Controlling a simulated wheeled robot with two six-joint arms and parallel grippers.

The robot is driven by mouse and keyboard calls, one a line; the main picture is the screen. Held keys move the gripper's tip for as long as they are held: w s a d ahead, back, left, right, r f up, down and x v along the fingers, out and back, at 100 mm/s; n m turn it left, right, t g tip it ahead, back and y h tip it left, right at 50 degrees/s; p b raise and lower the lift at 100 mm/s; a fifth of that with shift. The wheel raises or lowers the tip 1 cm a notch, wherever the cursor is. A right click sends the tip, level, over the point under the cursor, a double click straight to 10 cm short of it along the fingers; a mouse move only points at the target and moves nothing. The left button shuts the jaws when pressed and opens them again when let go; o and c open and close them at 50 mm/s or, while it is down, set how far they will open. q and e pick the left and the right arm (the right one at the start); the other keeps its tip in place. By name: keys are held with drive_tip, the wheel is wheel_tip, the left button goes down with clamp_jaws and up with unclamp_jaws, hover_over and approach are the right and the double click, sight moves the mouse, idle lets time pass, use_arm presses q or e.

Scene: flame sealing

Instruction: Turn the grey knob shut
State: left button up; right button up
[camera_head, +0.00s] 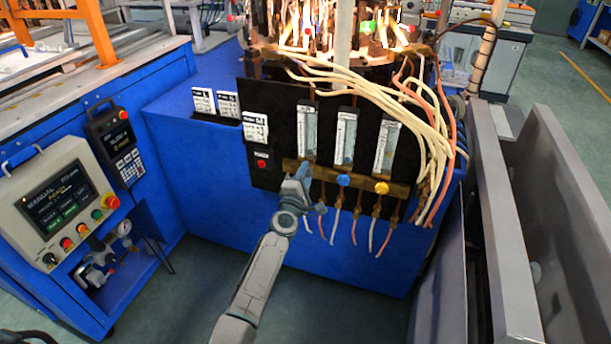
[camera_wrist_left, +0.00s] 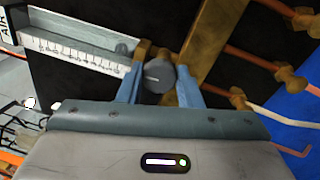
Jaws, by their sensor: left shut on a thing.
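The grey knob (camera_wrist_left: 158,76) has a light line on its face and sits on the brass bar (camera_wrist_left: 213,35) in the left wrist view. It is at the lower end of a flow meter (camera_wrist_left: 75,52) marked AIR. My left gripper (camera_wrist_left: 160,84) has its two blue fingers on either side of the knob, shut on it. In the head view my left gripper (camera_head: 298,178) is at the left end of the brass bar and hides the grey knob. The blue knob (camera_head: 343,180) and the yellow knob (camera_head: 382,188) are to its right. My right gripper is not in view.
Pale and orange hoses (camera_head: 430,140) hang at the right of the black panel (camera_head: 262,120). Flames (camera_head: 300,22) burn above it. A red button (camera_head: 261,163) is left of the gripper. Grey metal panels (camera_head: 490,200) stand at the right.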

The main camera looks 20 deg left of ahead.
use_arm(q)
drive_tip(key=shift+r, duration=0.1)
drive_tip(key=o, duration=0.9)
drive_tip(key=shift+o, duration=0.2)
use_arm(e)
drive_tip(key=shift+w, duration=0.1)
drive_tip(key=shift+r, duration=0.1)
use_arm(q)
drive_tip(key=s+f+p, duration=0.1)
drive_tip(key=s, duration=0.9)
drive_tip(key=shift+s, duration=0.4)
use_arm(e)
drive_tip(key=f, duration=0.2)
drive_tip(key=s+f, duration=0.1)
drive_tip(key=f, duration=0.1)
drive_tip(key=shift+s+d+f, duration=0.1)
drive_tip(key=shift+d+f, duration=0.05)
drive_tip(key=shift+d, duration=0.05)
